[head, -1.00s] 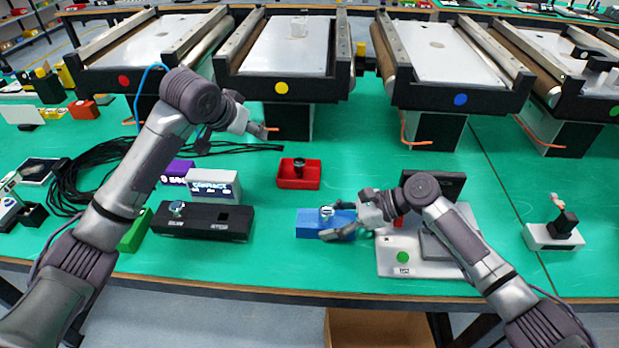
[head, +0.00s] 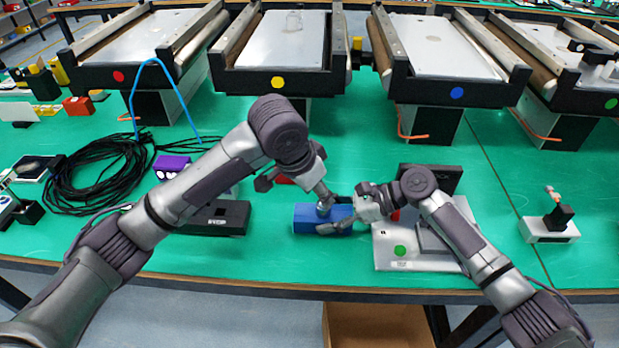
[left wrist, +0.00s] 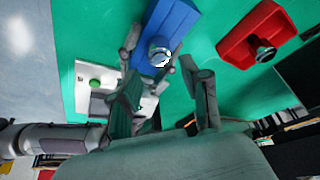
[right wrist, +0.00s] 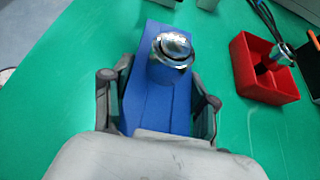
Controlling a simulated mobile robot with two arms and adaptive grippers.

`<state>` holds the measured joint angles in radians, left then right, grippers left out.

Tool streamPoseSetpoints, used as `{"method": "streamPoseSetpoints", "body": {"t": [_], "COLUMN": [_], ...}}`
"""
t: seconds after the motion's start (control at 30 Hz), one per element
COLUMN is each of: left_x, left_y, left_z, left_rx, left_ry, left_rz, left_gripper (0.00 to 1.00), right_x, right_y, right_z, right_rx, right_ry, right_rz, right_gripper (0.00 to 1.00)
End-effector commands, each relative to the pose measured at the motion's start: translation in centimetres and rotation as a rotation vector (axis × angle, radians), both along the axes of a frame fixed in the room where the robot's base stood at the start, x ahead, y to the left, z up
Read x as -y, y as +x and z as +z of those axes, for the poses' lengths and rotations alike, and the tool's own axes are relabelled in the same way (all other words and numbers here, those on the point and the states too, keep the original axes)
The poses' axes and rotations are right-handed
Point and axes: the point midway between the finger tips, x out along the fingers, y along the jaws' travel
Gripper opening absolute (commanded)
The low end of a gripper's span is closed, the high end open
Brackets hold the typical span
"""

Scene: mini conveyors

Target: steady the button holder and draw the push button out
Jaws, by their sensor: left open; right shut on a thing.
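The blue button holder (head: 306,220) lies on the green table at the front middle. The metallic push button (right wrist: 172,50) stands in its top, and also shows in the left wrist view (left wrist: 160,52). My right gripper (head: 348,214) is shut on the blue holder, with one finger along each side, as the right wrist view (right wrist: 158,100) shows. My left gripper (head: 323,197) is open above the holder, with its fingers pointing down towards the button. In the left wrist view its spread fingers (left wrist: 163,88) frame the button area; no grip on the button shows.
A red tray (right wrist: 244,70) with another metallic-topped part stands behind the holder. A black box (head: 232,222) lies left of the holder, partly behind my left arm. A grey plate with a green button (head: 400,251) is to the right. Black cables (head: 85,180) lie at the left.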

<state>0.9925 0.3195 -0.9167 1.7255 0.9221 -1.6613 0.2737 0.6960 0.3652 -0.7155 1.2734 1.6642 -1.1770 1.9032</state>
Motion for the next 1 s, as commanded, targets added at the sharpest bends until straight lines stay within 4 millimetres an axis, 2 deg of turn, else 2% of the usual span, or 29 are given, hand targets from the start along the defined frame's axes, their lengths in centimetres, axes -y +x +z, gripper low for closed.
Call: {"method": "streamPoseSetpoints", "body": {"t": [0.1,0.3,0.7,0.77,1.0], "left_x": [0.6,1.2,1.4,1.4,1.4], "left_y": [0.5,1.2,1.5,1.4,1.4], "left_z": [-2.0,-4.2,-4.8,-4.8,-4.8], "left_rx": [-0.002,0.0,0.001,0.001,0.002], "left_ry": [0.0,0.0,0.0,0.0,-0.001], "left_rz": [0.001,0.001,0.001,0.001,0.001], "left_gripper": [0.47,0.47,0.47,0.38,0.0], "right_x": [0.1,0.1,0.1,0.1,0.1], "right_y": [-0.2,-0.2,-0.2,-0.2,-0.2], "right_z": [-0.5,-0.5,-0.4,-0.4,-0.4], "right_rx": [-0.006,-0.006,-0.006,-0.006,-0.006], "right_ry": [-0.008,-0.007,-0.007,-0.007,-0.007], "right_rz": [0.003,0.003,0.002,0.002,0.002], "right_gripper": [0.39,0.39,0.39,0.39,0.39]}}
